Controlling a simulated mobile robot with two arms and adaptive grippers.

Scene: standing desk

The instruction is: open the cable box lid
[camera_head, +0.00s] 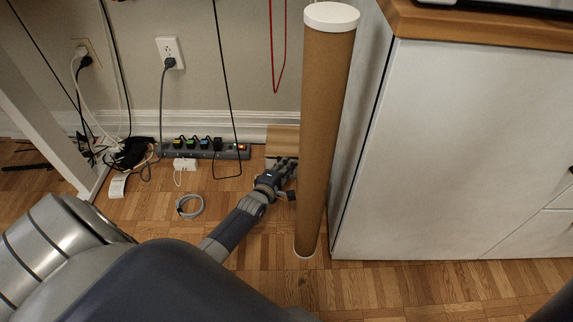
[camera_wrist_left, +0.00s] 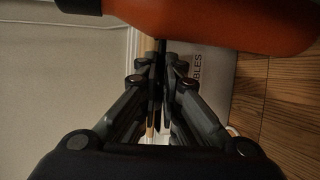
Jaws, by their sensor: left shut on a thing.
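The cable box has a wooden lid (camera_head: 283,138) and stands on the floor against the wall, partly hidden behind the cardboard tube. In the left wrist view its white side (camera_wrist_left: 218,72) shows part of the word "CABLES". My left gripper (camera_head: 287,166) reaches low to the front of the box, just left of the tube. In the left wrist view the fingers (camera_wrist_left: 159,58) are close together at the thin, light wooden edge of the lid (camera_wrist_left: 147,45), shut on it. The fingers hide much of the contact. My right gripper is out of view.
A tall cardboard tube (camera_head: 324,120) with a white cap stands very close to my left gripper; it looks orange in the left wrist view (camera_wrist_left: 215,18). A white cabinet (camera_head: 450,150) is at right.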

